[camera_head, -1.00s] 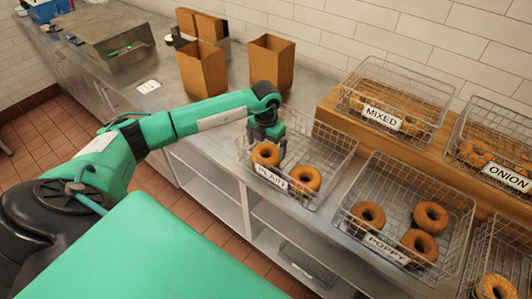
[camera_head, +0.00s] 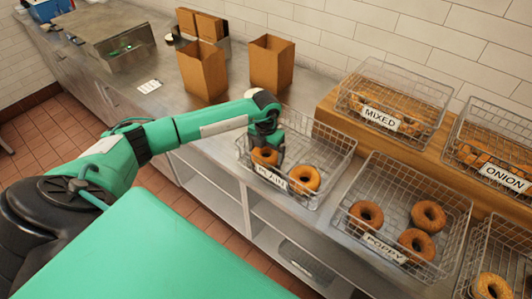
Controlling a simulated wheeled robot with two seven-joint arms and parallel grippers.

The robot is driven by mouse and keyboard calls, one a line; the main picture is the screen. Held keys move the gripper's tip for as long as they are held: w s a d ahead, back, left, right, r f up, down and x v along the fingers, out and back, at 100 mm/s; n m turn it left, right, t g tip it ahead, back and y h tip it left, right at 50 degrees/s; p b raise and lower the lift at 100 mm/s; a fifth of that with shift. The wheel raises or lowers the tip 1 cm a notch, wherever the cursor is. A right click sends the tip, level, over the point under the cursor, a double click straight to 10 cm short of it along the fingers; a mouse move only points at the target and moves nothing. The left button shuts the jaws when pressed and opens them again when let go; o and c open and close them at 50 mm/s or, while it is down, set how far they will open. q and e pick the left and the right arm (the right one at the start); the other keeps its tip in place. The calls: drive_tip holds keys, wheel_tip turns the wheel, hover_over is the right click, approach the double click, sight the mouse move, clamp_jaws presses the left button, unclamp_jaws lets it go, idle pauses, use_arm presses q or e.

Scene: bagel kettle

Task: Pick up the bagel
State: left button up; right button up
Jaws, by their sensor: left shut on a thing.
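A brown bagel (camera_head: 264,156) is in the left part of the wire basket labelled PLAIN (camera_head: 330,147). My left gripper (camera_head: 267,148) reaches down into that basket from above and is shut on this bagel. The gripper and the arm's end hide part of the bagel. A second bagel (camera_head: 304,178) lies in the same basket to the right, apart from the gripper. My right gripper does not show.
The POPPY basket (camera_head: 372,172) holds several bagels to the right. The MIXED basket (camera_head: 403,85) and ONION basket (camera_head: 515,118) stand on a raised wooden shelf behind. Open paper bags (camera_head: 202,70) stand on the metal counter (camera_head: 165,103) behind my arm.

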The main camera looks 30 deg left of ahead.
use_arm(q)
drive_tip(key=shift+r+b, duration=0.3)
drive_tip(key=shift+r, duration=0.4)
wheel_tip(320, 180, up, 18)
drive_tip(key=b, duration=0.5)
drive_tip(key=shift+r, duration=0.25)
drive_tip(key=shift+f, duration=0.1)
